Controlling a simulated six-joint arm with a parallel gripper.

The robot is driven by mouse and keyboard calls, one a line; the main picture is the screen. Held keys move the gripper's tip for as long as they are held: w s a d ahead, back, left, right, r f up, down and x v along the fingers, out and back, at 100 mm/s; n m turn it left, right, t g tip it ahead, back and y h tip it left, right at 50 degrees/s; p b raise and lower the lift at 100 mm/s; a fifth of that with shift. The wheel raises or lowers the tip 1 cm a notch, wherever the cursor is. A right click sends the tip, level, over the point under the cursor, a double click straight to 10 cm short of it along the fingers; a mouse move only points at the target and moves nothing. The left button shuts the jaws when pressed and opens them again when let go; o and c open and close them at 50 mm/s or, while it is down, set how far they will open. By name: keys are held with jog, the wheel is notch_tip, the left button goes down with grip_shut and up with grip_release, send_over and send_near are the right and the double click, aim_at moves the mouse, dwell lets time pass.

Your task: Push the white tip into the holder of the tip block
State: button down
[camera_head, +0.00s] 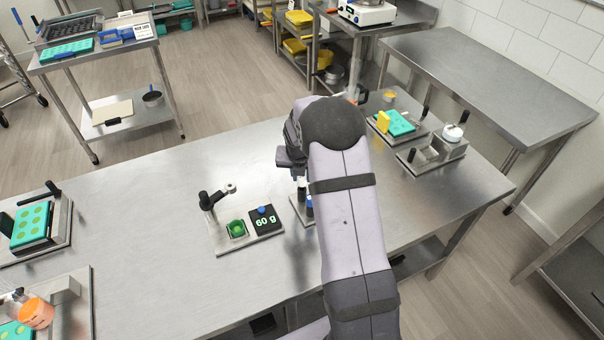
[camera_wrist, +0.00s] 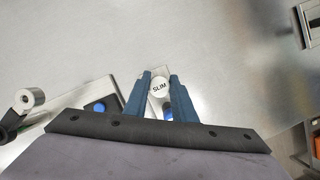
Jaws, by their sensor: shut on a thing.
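In the head view my gripper (camera_head: 299,177) is beside the tip block (camera_head: 296,208), which my arm largely hides. A blue part (camera_head: 309,201) shows at the block in the head view and just below the white tip in the wrist view (camera_wrist: 168,113). I cannot tell how deep the white tip sits in its holder.
Left of the tip block is a plate with a green cup (camera_head: 237,229), a black 60 g display (camera_head: 264,218) and a dark-handled post (camera_head: 207,201). Teal mould stations (camera_head: 32,228) stand at the left. Another teal mould (camera_head: 399,123) stands at the right. The table (camera_head: 150,225) between is clear.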

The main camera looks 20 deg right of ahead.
jog(key=shift+f+b, duration=0.4)
jog(key=shift+f, duration=0.6)
jog(key=c, duration=1.4)
grip_release()
jog(key=shift+r, duration=0.1)
jog(key=shift+b+v, duration=1.2)
jog(key=shift+v, duration=2.45)
jog(key=shift+s+a, duration=0.1)
